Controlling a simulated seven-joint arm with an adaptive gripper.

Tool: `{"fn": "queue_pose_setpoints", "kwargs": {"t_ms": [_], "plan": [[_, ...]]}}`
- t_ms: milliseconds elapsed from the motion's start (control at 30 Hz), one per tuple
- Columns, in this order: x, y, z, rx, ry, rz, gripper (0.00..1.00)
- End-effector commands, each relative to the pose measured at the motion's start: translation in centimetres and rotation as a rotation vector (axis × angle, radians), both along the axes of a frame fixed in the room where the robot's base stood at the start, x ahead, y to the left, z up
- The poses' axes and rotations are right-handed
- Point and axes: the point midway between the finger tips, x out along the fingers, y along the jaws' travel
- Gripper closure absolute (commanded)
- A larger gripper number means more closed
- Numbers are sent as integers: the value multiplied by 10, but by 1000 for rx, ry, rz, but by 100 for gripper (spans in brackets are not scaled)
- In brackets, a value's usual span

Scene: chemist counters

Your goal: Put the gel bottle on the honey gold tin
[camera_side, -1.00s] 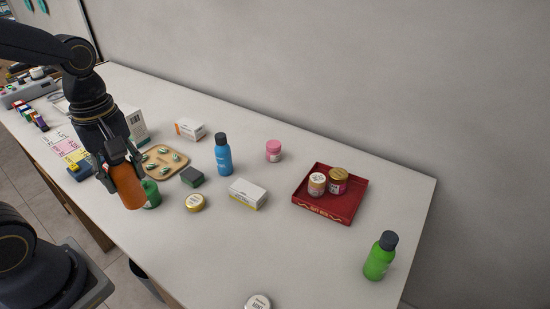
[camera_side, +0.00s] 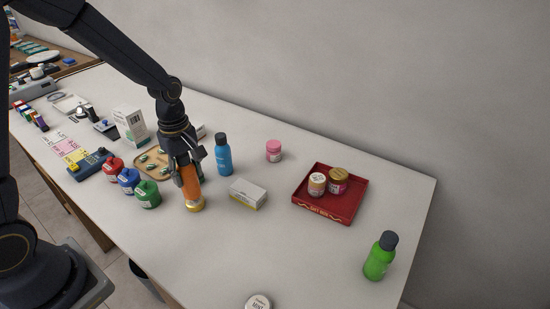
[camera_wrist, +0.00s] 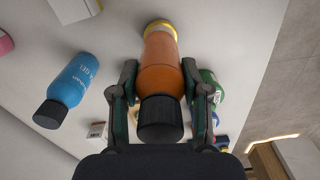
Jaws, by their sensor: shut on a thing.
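My gripper (camera_side: 186,162) is shut on an orange bottle with a dark cap (camera_side: 192,188), upright. In the wrist view the fingers stand on both sides of the orange bottle (camera_wrist: 162,65), its black cap toward the camera. The gold tin (camera_side: 195,208) is directly below the bottle's base in the side view. In the wrist view its gold rim (camera_wrist: 160,25) shows past the bottle's far end. The base appears at the tin's top; I cannot tell whether it bears on it. A blue bottle with "GEL" lettering (camera_wrist: 74,80) stands apart.
A white and yellow box (camera_side: 248,194) stands right of the tin. Red, blue and green jugs (camera_side: 148,194) stand left, and a wooden tray (camera_side: 152,160) lies behind. A red tray (camera_side: 345,207) with two jars and a green bottle (camera_side: 380,257) are farther right.

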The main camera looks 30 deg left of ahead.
Motion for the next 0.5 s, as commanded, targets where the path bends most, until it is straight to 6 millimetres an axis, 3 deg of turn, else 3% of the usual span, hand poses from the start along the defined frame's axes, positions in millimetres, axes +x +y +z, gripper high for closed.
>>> {"fn": "queue_pose_setpoints", "kwargs": {"t_ms": [133, 500], "plan": [[-1, 0, -17, 0, 1, -1, 99], [-1, 0, -20, 0, 1, -1, 99]]}}
